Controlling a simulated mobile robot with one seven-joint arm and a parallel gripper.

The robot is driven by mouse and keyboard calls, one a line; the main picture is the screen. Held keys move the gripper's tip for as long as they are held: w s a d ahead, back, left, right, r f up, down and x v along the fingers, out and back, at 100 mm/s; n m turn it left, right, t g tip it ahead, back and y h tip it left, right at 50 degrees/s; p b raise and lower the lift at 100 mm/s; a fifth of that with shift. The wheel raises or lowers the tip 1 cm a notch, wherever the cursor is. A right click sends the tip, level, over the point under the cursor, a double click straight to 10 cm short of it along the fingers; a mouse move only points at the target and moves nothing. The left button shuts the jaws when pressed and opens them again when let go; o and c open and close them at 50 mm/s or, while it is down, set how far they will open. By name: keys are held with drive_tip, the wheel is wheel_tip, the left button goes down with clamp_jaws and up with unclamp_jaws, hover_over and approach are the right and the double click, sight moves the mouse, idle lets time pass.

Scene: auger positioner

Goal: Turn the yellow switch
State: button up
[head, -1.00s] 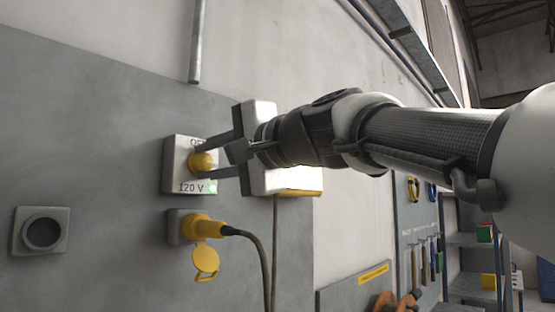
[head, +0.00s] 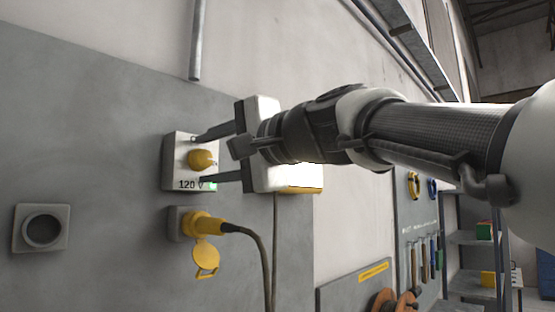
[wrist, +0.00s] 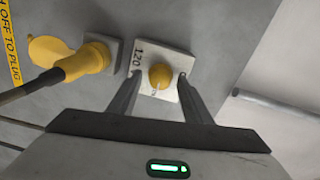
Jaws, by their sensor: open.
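The yellow switch (head: 201,160) is a round knob on a light grey box marked "120 V" (head: 176,172) on the wall panel. A small green light shows at the box's lower right. My gripper (head: 198,159) is open, with one finger above the knob and one below it, at the box. In the wrist view the yellow switch (wrist: 161,76) sits between the two spread fingertips (wrist: 158,76), with a visible gap on each side. I cannot tell how close the fingertips are to the box face.
A yellow plug (head: 203,226) with a hanging cap and a dark cable sits in a socket just below the box. An empty round socket (head: 42,231) is at the lower left. Tools hang on a board (head: 418,235) at the right, beside shelves.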

drive_tip(key=b+v, duration=0.2)
drive_tip(key=v, duration=1.5)
drive_tip(key=w+d+f+n+g+h+p, duration=0.1)
drive_tip(key=d+f+h, duration=0.15)
drive_tip(key=f, duration=0.85)
drive_tip(key=w+d+f+n+g+h+p, duration=0.15)
drive_tip(key=f+h, duration=0.25)
drive_tip(key=f, duration=0.7)
drive_tip(key=s+d+f+n+g+h+p, duration=0.1)
drive_tip(key=s+d+f+n+h, duration=0.1)
drive_tip(key=f, duration=0.9)
drive_tip(key=s+d+f+n+g+h+p, duration=0.1)
drive_tip(key=s+d+f+h, duration=0.4)
drive_tip(key=f, duration=0.6)
drive_tip(key=s+d+n+g, duration=0.1)
drive_tip(key=s+d, duration=0.1)
drive_tip(key=d, duration=0.1)
drive_tip(key=shift+f, duration=0.2)
